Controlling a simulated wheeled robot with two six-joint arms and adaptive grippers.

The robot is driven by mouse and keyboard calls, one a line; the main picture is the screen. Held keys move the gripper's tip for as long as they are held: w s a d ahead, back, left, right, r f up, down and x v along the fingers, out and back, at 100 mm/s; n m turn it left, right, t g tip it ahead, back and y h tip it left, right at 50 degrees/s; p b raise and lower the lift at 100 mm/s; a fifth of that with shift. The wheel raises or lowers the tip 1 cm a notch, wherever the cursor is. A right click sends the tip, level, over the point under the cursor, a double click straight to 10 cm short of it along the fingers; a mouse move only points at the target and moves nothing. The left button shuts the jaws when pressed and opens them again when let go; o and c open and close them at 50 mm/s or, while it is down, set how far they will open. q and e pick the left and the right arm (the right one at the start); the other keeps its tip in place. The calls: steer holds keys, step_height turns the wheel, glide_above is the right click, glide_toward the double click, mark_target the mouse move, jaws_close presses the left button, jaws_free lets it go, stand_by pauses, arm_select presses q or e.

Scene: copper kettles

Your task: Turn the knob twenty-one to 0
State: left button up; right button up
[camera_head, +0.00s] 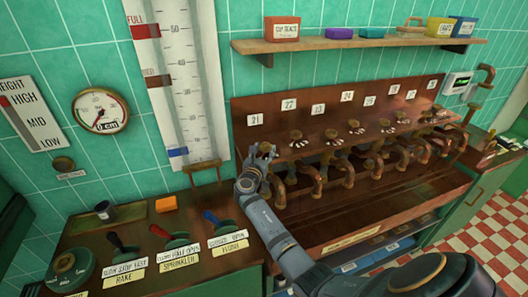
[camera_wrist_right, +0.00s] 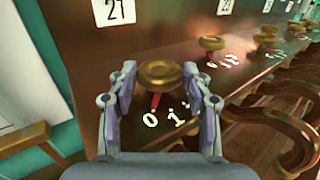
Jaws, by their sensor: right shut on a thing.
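Knob twenty-one, a round brass knob (camera_wrist_right: 160,74), sits on the wooden ledge below the white "21" label (camera_wrist_right: 115,10). The same label (camera_head: 255,119) is at the left end of the rack in the head view. My right gripper (camera_wrist_right: 162,88) has a finger on each side of the knob and is shut on it. A red pointer (camera_wrist_right: 155,101) under the knob points down, roughly toward the painted 0 (camera_wrist_right: 150,119); a 1 (camera_wrist_right: 179,120) is beside it. In the head view, my right gripper (camera_head: 260,156) hides the knob. My left gripper is not in view.
Other knobs, such as a brass one (camera_wrist_right: 212,43), line the ledge to the right. Curved copper spouts (camera_head: 313,180) hang below. A lever console (camera_head: 200,236) stands at left, with a gauge (camera_head: 101,111) on the wall. A shelf (camera_head: 360,43) runs above.

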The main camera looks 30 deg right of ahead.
steer(key=shift+r, duration=0.1)
steer(key=o, duration=1.2)
steer(key=shift+c, duration=0.2)
steer(key=shift+s+a, duration=0.2)
steer(key=shift+a, duration=0.05)
steer(key=v, duration=0.7)
steer(key=shift+w+d, duration=0.1)
